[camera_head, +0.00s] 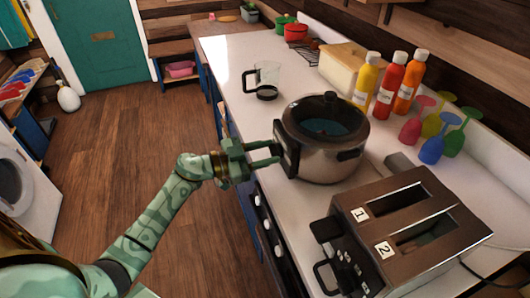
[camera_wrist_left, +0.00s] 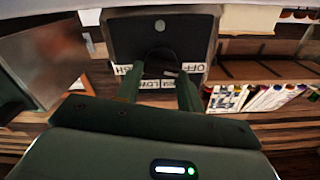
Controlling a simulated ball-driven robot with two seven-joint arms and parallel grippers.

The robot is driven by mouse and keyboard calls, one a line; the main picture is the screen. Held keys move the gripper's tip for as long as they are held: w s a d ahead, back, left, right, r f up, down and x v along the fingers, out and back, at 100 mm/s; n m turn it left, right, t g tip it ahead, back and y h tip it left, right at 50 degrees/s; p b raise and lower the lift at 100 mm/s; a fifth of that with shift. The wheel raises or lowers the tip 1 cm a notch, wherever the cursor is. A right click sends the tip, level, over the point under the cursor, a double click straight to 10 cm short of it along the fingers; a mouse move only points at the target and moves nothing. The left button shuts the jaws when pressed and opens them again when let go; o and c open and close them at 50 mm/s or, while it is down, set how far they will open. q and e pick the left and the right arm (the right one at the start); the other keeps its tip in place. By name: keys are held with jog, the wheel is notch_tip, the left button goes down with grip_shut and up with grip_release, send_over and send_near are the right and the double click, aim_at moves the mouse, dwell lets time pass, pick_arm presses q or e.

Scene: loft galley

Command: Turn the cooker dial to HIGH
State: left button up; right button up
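The cooker (camera_head: 322,160) is a round steel pot with a dark lid, standing on the white counter. Its dark control panel (camera_head: 287,152) faces my left gripper (camera_head: 275,153). The wrist view shows this panel (camera_wrist_left: 160,30) upside down, with HIGH, LOW and OFF labels around the dark dial (camera_wrist_left: 160,62). My left gripper's fingers (camera_wrist_left: 160,80) are apart, one on each side of the dial, close to the panel. I cannot tell whether they touch the dial. A small light mark shows near the LOW and OFF side; the exact setting is unclear. My right gripper is not in view.
A toaster (camera_head: 410,225) stands on the counter near the cooker. A glass jug (camera_head: 265,78) is beyond it. Several bottles (camera_head: 388,85) and coloured goblets (camera_head: 432,150) stand behind, towards the wall. The wooden floor (camera_head: 120,130) left of the counter is open.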

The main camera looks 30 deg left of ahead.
pick_arm(q)
jog(key=c, duration=0.3)
